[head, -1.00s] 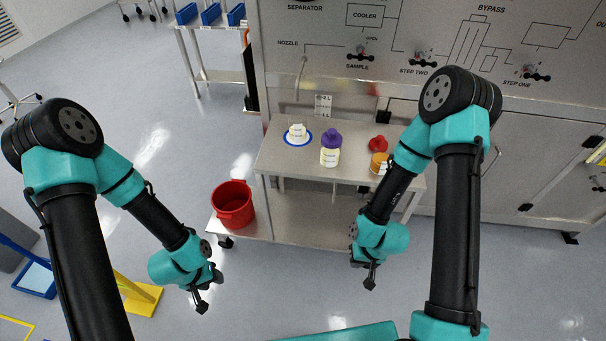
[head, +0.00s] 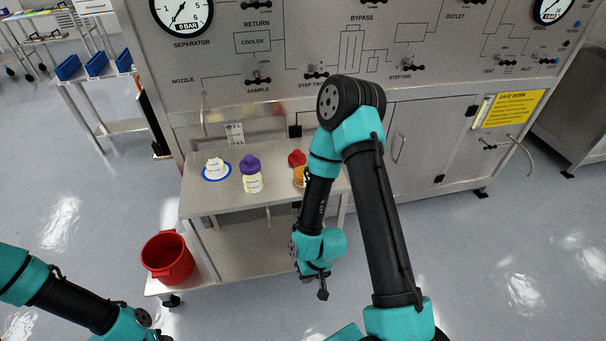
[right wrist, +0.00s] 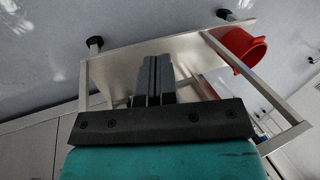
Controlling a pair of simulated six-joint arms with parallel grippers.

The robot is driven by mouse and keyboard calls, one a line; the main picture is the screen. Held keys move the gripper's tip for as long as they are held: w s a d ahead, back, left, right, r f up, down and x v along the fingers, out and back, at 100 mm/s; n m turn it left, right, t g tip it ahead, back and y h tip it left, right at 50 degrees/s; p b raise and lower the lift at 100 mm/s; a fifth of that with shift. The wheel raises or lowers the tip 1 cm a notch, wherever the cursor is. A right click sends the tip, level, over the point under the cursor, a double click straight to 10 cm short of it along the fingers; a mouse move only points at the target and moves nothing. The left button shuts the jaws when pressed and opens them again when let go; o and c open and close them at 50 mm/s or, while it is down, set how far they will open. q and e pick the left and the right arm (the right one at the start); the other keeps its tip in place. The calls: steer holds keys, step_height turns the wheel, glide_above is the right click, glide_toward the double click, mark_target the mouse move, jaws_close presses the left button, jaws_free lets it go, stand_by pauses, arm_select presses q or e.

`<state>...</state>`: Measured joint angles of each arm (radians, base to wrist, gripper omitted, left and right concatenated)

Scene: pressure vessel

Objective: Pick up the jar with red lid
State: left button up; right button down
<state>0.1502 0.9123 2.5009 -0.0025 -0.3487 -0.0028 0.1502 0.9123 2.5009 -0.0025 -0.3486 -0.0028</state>
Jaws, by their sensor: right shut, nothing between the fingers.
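A red lid (head: 297,158) shows on the right part of the steel table, partly behind my right arm. An orange item (head: 299,176) sits just in front of it, also partly covered by the arm. I cannot tell whether the two are one jar. My right gripper (head: 323,290) hangs in front of the table, below its top, shut and empty. Its closed fingers also show in the right wrist view (right wrist: 153,80). My left arm enters at the lower left, with its gripper out of the picture.
A purple-lidded jar (head: 253,182) and a white item on a blue-rimmed dish (head: 215,170) share the steel table (head: 205,204). A red bucket (head: 168,258) stands on the low shelf at left. The panel wall rises behind the table. The floor at right is clear.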

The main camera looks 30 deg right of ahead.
steer(key=c, duration=1.8)
jaws_free()
steer(key=o, duration=1.8)
steer(key=shift+w, duration=0.1)
